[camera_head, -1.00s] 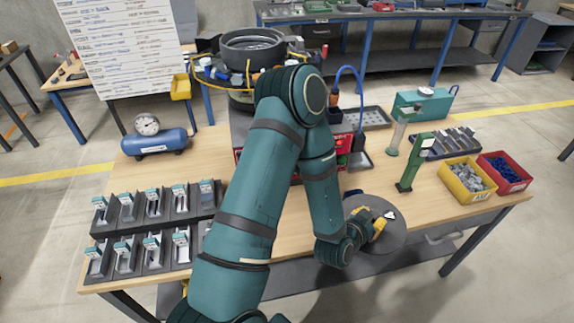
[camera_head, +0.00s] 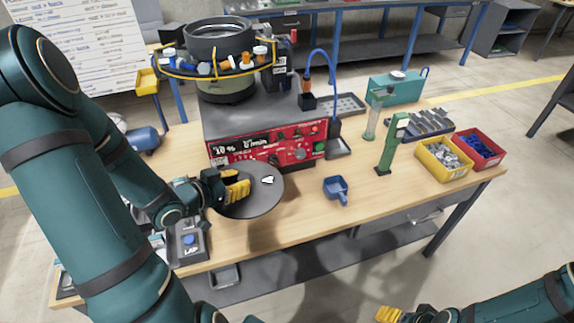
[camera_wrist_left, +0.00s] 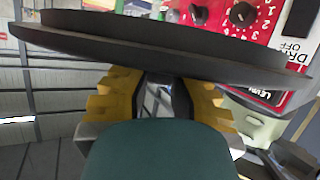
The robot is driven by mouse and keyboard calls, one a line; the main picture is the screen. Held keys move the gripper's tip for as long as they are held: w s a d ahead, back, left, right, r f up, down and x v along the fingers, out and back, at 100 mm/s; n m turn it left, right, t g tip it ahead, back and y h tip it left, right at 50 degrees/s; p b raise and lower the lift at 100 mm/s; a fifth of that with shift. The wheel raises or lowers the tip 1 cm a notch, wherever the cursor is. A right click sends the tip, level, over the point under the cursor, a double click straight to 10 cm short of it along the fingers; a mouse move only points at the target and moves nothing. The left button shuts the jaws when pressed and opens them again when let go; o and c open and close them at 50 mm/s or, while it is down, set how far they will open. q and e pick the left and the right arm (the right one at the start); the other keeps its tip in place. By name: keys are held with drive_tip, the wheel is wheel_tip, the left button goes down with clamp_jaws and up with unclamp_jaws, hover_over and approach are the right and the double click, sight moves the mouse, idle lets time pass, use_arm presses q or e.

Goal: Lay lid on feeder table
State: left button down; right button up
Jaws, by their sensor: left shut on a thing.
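The lid (camera_head: 262,207) is a flat dark grey disc with a small white mark on top. My left gripper (camera_head: 238,188) is shut on it at its left side, in front of the red control panel. In the left wrist view the lid (camera_wrist_left: 170,48) spans the top, seen edge-on between the yellow fingers (camera_wrist_left: 160,95). The wooden feeder table (camera_head: 300,225) lies below; whether the lid touches it I cannot tell. My right gripper (camera_head: 388,314) shows only partly at the bottom edge, away from the table.
The feeder bowl (camera_head: 220,40) stands on its grey base behind the red control panel (camera_head: 268,146). A blue scoop (camera_head: 336,187) lies right of the lid. A green stand (camera_head: 390,148), yellow bin (camera_head: 444,166) and red bin (camera_head: 480,150) are farther right. Bare tabletop lies around the scoop.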

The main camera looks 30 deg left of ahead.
use_arm(q)
wheel_tip(320, 180, down, 13)
drive_tip(key=b, duration=0.4)
drive_tip(key=shift+f, duration=0.1)
drive_tip(key=w, duration=0.2)
drive_tip(key=w+d, duration=0.1)
drive_tip(key=w, duration=0.2)
drive_tip(key=w+d, duration=0.1)
drive_tip(key=w, duration=0.2)
drive_tip(key=shift+w+d+f+b, duration=0.1)
drive_tip(key=shift+w+f+b, duration=0.1)
drive_tip(key=shift+b, duration=0.2)
drive_tip(key=shift+w+d, duration=0.2)
drive_tip(key=shift+w, duration=0.5)
drive_tip(key=x, duration=0.3)
drive_tip(key=shift+w+d+r+b, duration=0.1)
drive_tip(key=shift+b, duration=0.3)
drive_tip(key=shift+f+b, duration=0.45)
drive_tip(key=shift+f, duration=0.05)
drive_tip(key=shift+f, duration=0.2)
